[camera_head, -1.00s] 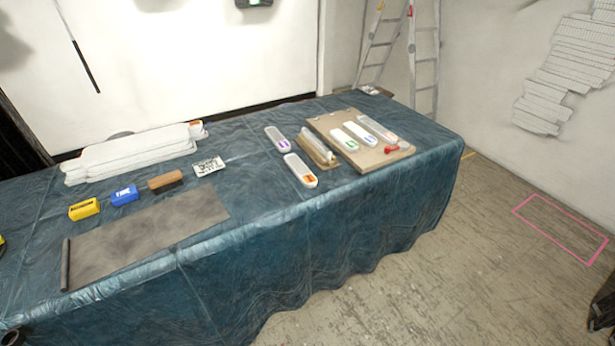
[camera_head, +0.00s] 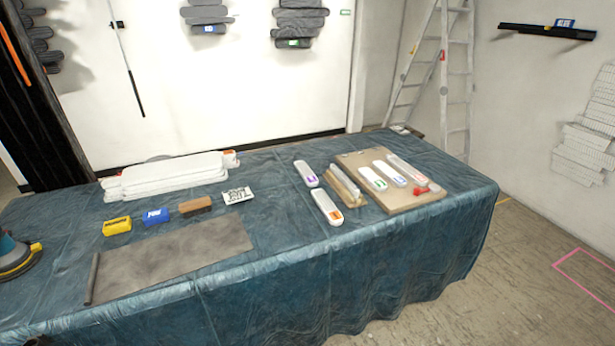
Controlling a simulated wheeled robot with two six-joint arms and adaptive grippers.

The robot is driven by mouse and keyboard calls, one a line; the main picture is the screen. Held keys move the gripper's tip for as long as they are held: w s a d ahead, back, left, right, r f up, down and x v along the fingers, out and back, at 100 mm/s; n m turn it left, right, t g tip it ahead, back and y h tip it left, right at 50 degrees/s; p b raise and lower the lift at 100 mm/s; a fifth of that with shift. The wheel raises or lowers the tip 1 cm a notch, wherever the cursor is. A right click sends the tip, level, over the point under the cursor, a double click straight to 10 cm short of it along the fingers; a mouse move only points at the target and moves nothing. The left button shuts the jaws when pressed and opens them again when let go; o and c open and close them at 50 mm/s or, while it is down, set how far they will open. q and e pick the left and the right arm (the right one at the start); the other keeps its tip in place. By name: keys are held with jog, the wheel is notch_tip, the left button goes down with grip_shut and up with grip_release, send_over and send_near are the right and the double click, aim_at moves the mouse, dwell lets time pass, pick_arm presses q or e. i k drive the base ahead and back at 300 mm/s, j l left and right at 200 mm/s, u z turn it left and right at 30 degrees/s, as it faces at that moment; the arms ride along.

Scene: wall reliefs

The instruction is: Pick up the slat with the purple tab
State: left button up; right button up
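The slat with the purple tab (camera_head: 305,172) is a short white piece with rounded ends. It lies flat on the blue cloth of the table (camera_head: 270,262), left of the board, with its purple mark at the near end. A similar white slat with an orange tab (camera_head: 326,206) lies just nearer and to the right, apart from it.
A tan board (camera_head: 425,198) holds several slats with green, blue and red marks. Left are stacked white slats (camera_head: 165,176), a brown brush (camera_head: 195,205), blue block (camera_head: 155,216), yellow block (camera_head: 117,225), grey mat (camera_head: 180,258) and sander (camera_head: 15,257). A stepladder (camera_head: 440,85) stands behind.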

aim_at(306, 173)
jog(key=i+l, duration=1.05)
jog(key=u, duration=1.35)
jog(key=i+l, duration=0.05)
